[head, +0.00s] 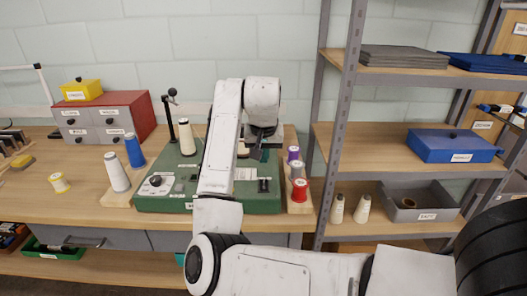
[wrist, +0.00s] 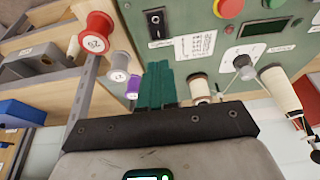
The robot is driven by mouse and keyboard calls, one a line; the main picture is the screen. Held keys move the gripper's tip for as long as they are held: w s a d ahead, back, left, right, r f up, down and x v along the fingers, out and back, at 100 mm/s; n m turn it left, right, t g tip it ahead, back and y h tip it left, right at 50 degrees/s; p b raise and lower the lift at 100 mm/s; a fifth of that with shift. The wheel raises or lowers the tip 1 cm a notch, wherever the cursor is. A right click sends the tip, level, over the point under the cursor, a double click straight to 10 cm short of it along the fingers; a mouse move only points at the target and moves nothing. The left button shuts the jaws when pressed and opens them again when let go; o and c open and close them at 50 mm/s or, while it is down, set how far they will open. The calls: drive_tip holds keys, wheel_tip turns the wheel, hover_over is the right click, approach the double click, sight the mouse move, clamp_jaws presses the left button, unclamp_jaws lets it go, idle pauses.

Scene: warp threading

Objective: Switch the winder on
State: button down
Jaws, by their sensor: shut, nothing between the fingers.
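The winder (head: 160,204) is a green machine on the wooden table, partly hidden by my arm in the head view. Its panel (wrist: 196,42) fills the upper right of the wrist view. A black rocker switch (wrist: 155,23) with a white mark sits on this panel, and it shows dark in the head view (head: 263,185). A red button (wrist: 228,7) and a display lie to its right. My gripper (wrist: 157,66) has teal fingers, shut and empty, below the switch in the wrist picture and apart from it. In the head view my gripper (head: 258,156) is above the winder's rear right part.
Red (head: 300,190), grey and purple spools stand along the winder's right side. A cream cone (head: 187,138) and a thin post stand at its back left. White (head: 117,172) and blue cones stand left. Metal shelving (head: 340,120) rises close on the right.

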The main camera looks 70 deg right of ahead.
sight(264, 181)
drive_tip(key=x, duration=0.6)
drive_tip(key=a+x, duration=0.1)
drive_tip(key=x, duration=0.2)
drive_tip(key=shift+d+f+p, duration=0.15)
drive_tip(key=shift+f+p, duration=0.25)
